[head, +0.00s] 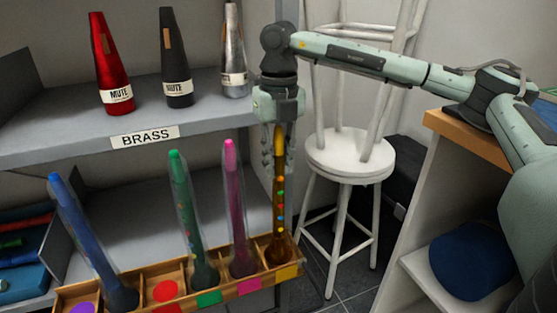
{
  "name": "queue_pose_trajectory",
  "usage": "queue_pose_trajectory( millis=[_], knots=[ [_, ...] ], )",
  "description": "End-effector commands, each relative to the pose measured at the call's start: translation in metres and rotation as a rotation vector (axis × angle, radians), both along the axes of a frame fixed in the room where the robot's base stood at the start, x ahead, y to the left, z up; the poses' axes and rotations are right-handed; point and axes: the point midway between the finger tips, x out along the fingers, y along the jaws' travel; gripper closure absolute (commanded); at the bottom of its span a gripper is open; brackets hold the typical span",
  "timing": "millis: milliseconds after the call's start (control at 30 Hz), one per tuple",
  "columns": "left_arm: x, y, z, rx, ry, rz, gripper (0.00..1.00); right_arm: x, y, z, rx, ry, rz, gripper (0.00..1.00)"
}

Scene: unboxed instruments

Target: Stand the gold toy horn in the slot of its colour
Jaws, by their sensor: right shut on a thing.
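The gold toy horn (280,215), with coloured dots down its tube, stands near upright at the right end of the wooden rack (195,292). Its wide lower end is in or just over the rightmost compartment, which carries a yellow-gold label (286,272); whether it touches the floor of the slot cannot be told. My right gripper (278,158) points down and is shut on the upper part of the horn. My left gripper is not in view.
A blue horn (80,230), a green horn (179,200) and a pink horn (235,200) stand in the rack. The red-marked slot (166,291) is empty. Mutes stand on the "BRASS" shelf (60,128) above. A white stool (348,157) is to the right.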

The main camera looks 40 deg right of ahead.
Motion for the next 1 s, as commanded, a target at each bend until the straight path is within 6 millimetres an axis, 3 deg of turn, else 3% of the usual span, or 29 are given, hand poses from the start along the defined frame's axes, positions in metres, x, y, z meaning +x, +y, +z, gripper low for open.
queue_pose_trajectory(
  millis=[867, 900, 1000],
  knots=[
    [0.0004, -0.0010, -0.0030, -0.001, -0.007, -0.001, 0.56, -0.0001, 0.0003, -0.0094, 0.000, 0.001, 0.000, 1.00],
    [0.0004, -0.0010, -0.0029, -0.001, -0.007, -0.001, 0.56, -0.0002, 0.0002, -0.0097, 0.000, 0.001, 0.000, 0.79],
    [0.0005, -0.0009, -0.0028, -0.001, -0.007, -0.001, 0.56, -0.0002, 0.0002, -0.0098, 0.000, 0.002, 0.000, 0.67]
  ],
)
